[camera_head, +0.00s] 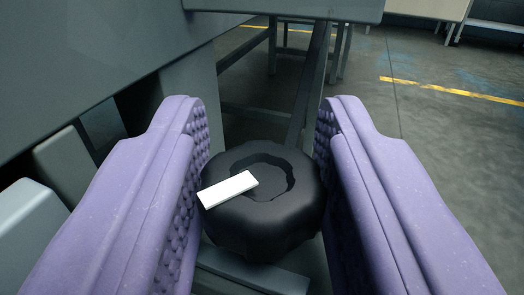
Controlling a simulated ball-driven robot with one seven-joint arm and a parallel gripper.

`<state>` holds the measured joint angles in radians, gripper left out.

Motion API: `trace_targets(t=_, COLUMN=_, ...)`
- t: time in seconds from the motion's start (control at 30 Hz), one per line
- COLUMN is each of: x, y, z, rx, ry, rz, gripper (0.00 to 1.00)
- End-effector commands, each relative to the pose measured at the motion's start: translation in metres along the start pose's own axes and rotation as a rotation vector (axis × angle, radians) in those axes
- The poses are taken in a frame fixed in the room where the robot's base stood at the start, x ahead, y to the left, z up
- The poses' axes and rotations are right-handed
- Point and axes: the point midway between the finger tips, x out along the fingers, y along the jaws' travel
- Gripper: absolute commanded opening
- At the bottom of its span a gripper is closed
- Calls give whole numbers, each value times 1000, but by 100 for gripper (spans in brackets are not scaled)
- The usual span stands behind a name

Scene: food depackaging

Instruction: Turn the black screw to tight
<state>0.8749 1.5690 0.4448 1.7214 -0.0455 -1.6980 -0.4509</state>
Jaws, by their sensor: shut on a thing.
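The black screw (290,214) is a round, lobed knob with a ring-shaped recess in its top. A white bar-shaped mark (228,189) lies across its left side, from near the middle to the left rim. My gripper (263,190) has two purple fingers with studded inner faces. They stand left and right of the screw and are shut on its sides. The screw's lower part and what it joins to are mostly hidden.
A grey machine panel (75,60) fills the upper left. Grey frame legs and bars (308,85) stand behind the screw. A light grey block (28,215) is at the left edge. Open floor (430,130) with yellow lines lies to the right.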

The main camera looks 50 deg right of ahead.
Motion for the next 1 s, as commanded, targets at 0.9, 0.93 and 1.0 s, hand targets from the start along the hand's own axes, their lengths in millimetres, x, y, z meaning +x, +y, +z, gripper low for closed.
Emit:
trace_targets(t=0.9, x=-28, y=-1, z=-2, rx=-1, ry=-4, rz=15, gripper=58)
trace_targets(t=0.93, x=-35, y=-2, z=-2, rx=-1, ry=-4, rz=14, gripper=58)
trace_targets(t=1.0, x=-48, y=-2, z=-2, rx=0, ry=-3, rz=15, gripper=58)
